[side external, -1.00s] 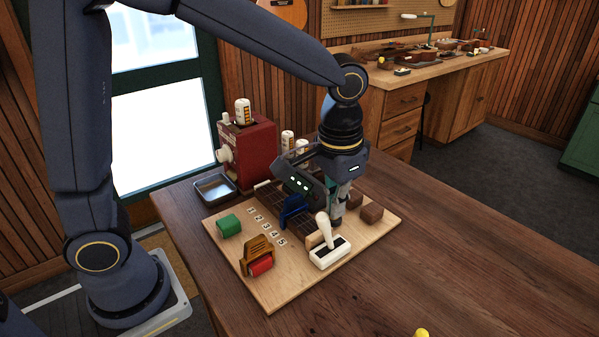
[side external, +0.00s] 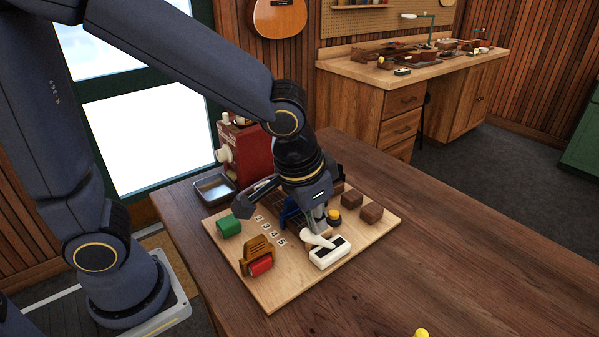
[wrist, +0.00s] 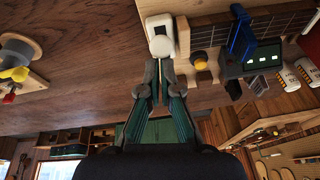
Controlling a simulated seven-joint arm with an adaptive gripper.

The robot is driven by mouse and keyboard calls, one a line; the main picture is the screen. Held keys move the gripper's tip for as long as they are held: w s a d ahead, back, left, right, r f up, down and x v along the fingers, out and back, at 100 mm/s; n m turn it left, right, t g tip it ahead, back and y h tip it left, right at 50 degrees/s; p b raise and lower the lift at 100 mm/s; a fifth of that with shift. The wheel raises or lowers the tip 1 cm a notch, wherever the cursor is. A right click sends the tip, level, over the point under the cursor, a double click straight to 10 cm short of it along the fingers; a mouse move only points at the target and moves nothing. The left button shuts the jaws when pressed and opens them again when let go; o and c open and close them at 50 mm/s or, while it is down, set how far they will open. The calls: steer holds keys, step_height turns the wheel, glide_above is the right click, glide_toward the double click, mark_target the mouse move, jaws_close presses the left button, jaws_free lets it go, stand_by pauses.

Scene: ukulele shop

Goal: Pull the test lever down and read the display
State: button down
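The white test lever (side external: 319,240) stands in a white base (side external: 330,253) with a dark slot, at the front right of the light wooden board. The lever leans over to the left. My gripper (side external: 318,228) is right above it, fingers pointing down. In the wrist view the fingertips (wrist: 158,70) are close together beside the lever's rounded white end (wrist: 162,46), with nothing visible held between them. I cannot tell whether they touch it. The display (wrist: 262,59) shows small pale lit marks, too small to read; my gripper hides it in the side view.
The board (side external: 275,295) also holds a green block (side external: 229,226), an orange-brown piece with a red roller (side external: 260,266), a blue clamp (wrist: 243,32), a yellow button (side external: 334,214) and brown blocks (side external: 371,212). A metal tray (side external: 214,188) and red machine (side external: 246,155) stand behind.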

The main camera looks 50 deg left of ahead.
steer(key=w+r+v, duration=0.1)
steer(key=w+v, duration=0.1)
steer(key=v, duration=0.9)
steer(key=s+a+f+t, duration=0.1)
steer(key=s+a+f, duration=0.1)
steer(key=s+a, duration=0.2)
steer(key=s+a+f+n+t, duration=0.1)
steer(key=s+a, duration=0.3)
steer(key=a, duration=0.5)
steer(key=shift+f+n, duration=0.3)
steer(key=shift+f, duration=0.2)
steer(key=shift+a, duration=0.15)
